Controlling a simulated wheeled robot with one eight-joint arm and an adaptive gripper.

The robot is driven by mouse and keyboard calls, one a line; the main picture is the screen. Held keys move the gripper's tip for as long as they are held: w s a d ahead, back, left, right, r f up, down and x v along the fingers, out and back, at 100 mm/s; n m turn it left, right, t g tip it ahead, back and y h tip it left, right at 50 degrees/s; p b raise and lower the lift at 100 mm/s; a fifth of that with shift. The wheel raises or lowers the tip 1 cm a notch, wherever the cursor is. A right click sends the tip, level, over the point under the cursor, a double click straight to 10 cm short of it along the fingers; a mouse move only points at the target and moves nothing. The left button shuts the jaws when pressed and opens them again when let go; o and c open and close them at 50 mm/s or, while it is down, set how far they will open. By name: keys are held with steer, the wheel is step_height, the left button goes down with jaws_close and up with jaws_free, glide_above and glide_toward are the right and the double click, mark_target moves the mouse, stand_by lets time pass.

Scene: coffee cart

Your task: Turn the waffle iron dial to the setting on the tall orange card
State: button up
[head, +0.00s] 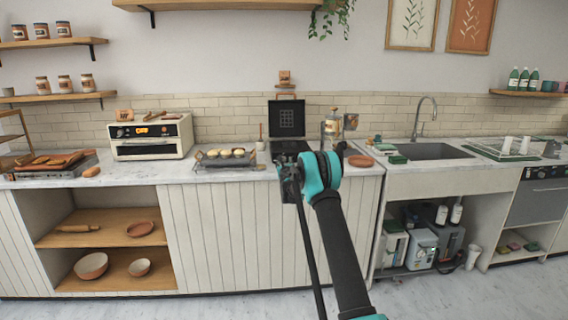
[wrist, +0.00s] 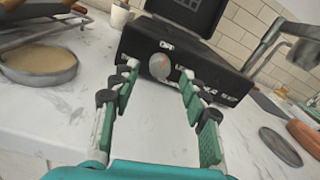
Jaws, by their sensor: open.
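The black waffle iron (head: 287,118) stands on the counter with its lid raised; its front also fills the upper middle of the wrist view (wrist: 140,42). A round grey dial (wrist: 160,66) is on that front, with small white labels around it that I cannot read surely. My gripper (wrist: 158,76) is open, its green-padded fingers on either side of the dial in the picture; I see no clear contact. In the head view my gripper (head: 290,180) hides the iron's front.
A tray of round baked items (head: 225,154) is left of the iron, and a cream oven (head: 150,137) is further left. A round dark disc (wrist: 281,146) and a terracotta dish (wrist: 305,133) lie to the right. The marble counter before the iron is clear.

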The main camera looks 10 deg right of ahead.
steer(key=shift+w, duration=0.9)
jaws_close()
